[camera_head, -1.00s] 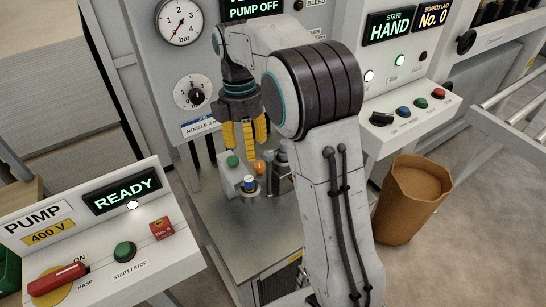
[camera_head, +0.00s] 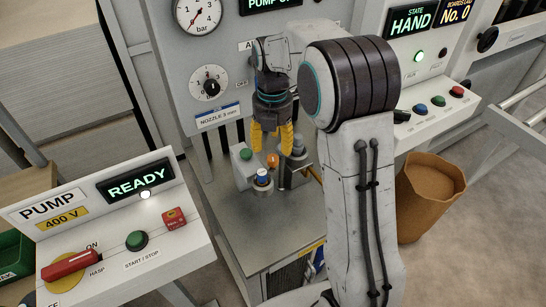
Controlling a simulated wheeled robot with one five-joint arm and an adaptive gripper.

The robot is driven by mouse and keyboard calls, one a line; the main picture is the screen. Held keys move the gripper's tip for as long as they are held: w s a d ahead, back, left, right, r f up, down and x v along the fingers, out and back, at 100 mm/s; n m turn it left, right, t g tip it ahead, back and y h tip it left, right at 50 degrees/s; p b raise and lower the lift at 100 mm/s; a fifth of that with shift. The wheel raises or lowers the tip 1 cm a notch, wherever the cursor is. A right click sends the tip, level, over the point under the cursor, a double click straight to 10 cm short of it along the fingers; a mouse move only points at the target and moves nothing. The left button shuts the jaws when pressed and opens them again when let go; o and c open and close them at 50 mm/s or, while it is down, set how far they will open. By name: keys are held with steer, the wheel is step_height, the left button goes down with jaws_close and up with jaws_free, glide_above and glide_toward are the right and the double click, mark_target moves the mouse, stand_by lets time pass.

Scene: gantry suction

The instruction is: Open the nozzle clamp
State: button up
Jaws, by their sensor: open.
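My gripper (camera_head: 272,138) is open, its yellow fingers pointing down over a small metal bench (camera_head: 243,217). An orange ball knob (camera_head: 272,161) shows just below and between the fingertips. I cannot tell whether they touch it. The knob is beside a grey metal fixture (camera_head: 298,165), which looks like the nozzle clamp, partly hidden by my arm. Whether the clamp is shut cannot be told. A pale box with a green button (camera_head: 246,154) is on the left.
A gauge panel (camera_head: 222,119) marked "NOZZLE 3 mm" rises behind the bench. A pump console (camera_head: 110,240) reading READY stands at left front. At right are a control panel (camera_head: 440,108) reading HAND and a brown bin (camera_head: 430,200). The bench's front part is clear.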

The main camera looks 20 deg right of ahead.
mark_target(273, 158)
steer(key=shift+f, duration=2.95)
steer(key=shift+o, duration=0.3)
jaws_close()
